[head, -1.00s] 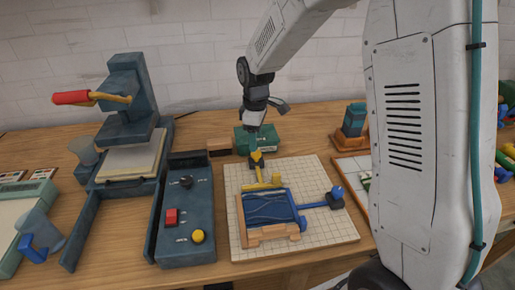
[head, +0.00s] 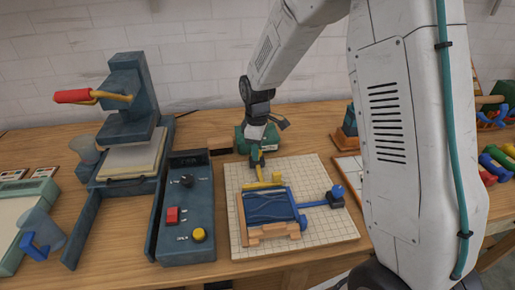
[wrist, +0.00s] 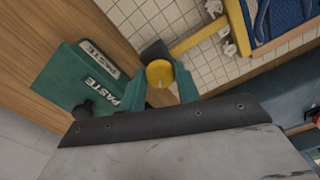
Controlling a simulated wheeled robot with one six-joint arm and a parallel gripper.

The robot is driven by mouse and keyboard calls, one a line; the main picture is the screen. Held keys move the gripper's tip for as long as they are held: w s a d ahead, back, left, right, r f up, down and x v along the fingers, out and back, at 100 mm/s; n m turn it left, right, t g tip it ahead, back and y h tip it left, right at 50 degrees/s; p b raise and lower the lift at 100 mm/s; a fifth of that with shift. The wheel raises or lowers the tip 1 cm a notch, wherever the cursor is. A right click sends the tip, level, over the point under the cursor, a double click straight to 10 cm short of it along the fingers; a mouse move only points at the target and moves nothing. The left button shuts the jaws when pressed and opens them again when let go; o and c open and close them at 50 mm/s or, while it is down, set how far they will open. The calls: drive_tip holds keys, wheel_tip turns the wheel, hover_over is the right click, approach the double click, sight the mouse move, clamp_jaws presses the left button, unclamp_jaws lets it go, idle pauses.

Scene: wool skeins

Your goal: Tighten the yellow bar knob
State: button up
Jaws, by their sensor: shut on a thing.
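The yellow bar knob (wrist: 160,73) sits between the teal fingers of my gripper (wrist: 162,88) in the wrist view, and the fingers are shut on it. In the head view my gripper (head: 257,160) comes down at the back edge of the gridded board, and its fingers mostly hide the knob. The yellow bar (wrist: 196,39) runs from beside the knob toward a wooden frame holding blue strands (head: 268,206). The bar also shows in the head view (head: 264,186). I cannot tell how tight the knob is.
A green paste box (wrist: 75,78) stands close behind my gripper. A blue-knobbed arm (head: 322,202) is at the frame's right. A dark control box (head: 187,228) and a press (head: 130,110) stand to the left. The gridded board (head: 330,238) has bare room in front.

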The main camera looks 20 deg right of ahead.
drive_tip(key=shift+m, duration=0.3)
drive_tip(key=m, duration=0.4)
drive_tip(key=shift+m, duration=0.4)
drive_tip(key=m, duration=0.5)
drive_tip(key=shift+w+a+r, duration=0.1)
drive_tip(key=m, duration=0.5)
drive_tip(key=shift+m, duration=0.4)
drive_tip(key=m, duration=0.5)
drive_tip(key=shift+m, duration=0.3)
drive_tip(key=o, duration=1)
drive_tip(key=shift+c, duration=0.2)
